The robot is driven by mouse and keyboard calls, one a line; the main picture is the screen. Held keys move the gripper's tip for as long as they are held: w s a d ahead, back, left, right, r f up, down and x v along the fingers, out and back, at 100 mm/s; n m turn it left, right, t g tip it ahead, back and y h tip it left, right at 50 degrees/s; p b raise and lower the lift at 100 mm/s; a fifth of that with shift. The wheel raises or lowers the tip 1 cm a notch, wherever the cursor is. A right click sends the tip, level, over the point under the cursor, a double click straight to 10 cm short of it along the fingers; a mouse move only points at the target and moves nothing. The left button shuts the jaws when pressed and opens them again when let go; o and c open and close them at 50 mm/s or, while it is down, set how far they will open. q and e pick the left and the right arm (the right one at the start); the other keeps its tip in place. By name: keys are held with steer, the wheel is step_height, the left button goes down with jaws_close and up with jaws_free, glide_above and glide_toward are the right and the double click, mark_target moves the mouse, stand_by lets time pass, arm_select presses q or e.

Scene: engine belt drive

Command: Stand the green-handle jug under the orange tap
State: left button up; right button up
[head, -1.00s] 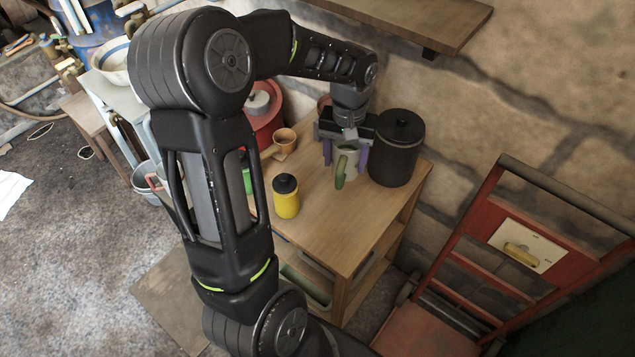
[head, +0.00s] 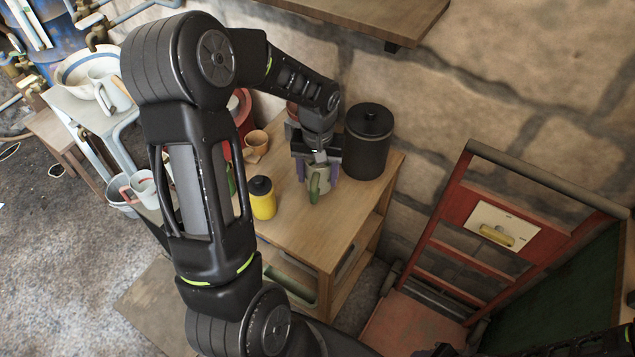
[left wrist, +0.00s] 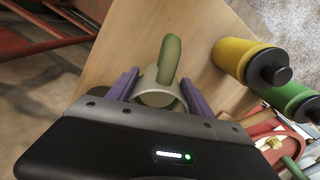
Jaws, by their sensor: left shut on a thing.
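The green-handle jug (head: 319,180) is a pale jug with its green handle facing the front of the wooden table. My left gripper (head: 318,170) is shut on it from above, with purple fingers on both sides of the body. In the left wrist view the jug (left wrist: 157,98) sits between the fingers of the gripper (left wrist: 160,92), its handle pointing away from the palm. I cannot tell whether the jug touches the table top. I cannot make out an orange tap.
A black lidded canister (head: 368,142) stands behind the jug. A yellow bottle (head: 262,198) and an orange-brown cup (head: 257,142) stand to its left. A red-handled mug (head: 142,188) and a white basin (head: 88,72) are at left. A red hand truck (head: 450,225) stands at right.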

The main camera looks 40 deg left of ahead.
arm_select(q)
step_height(320, 180, down, 3)
steer(key=shift+f, duration=0.35)
steer(key=shift+f, duration=0.2)
steer(key=o, duration=1.5)
steer(key=shift+r, duration=0.1)
steer(key=shift+c, duration=0.2)
